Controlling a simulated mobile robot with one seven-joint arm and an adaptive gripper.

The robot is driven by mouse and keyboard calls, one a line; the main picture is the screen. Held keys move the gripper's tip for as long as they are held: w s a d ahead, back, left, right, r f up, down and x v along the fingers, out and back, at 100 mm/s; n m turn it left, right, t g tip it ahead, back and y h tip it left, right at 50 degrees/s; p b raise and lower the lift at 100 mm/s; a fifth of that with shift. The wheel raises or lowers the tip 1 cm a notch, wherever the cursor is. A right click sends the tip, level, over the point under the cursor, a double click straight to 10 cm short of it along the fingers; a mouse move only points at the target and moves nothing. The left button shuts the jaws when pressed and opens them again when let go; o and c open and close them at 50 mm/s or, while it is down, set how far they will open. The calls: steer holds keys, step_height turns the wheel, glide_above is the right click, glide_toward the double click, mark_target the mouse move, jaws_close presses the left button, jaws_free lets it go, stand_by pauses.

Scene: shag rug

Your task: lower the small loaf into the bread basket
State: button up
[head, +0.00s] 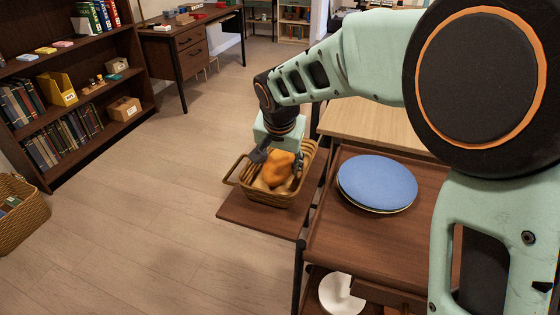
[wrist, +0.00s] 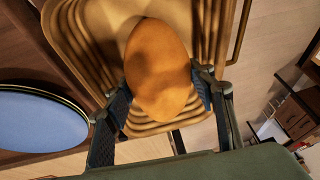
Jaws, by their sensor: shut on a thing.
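The small loaf (head: 277,168) is orange-brown and rounded. In the wrist view the loaf (wrist: 158,68) sits between the two fingers of my gripper (wrist: 160,100), which is shut on it. The bread basket (head: 232,167) is tan and ribbed with a side handle, and stands on a brown wooden board. In the head view the loaf and my gripper (head: 277,160) are over or within the basket's opening. The basket (wrist: 85,40) lies behind the loaf in the wrist view. Whether the loaf touches the basket floor cannot be told.
A brown cart (head: 325,240) stands right of the basket, with blue plates (head: 377,182) on top and a white dish (head: 340,295) below. A bookshelf (head: 75,90) and a desk (head: 190,40) stand behind. A wicker basket (head: 22,215) is at far left. Open floor lies left.

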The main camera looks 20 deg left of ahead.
steer(key=shift+f+b, duration=0.3)
steer(key=shift+f, duration=0.05)
stand_by(0.6)
steer(key=o, duration=1.3)
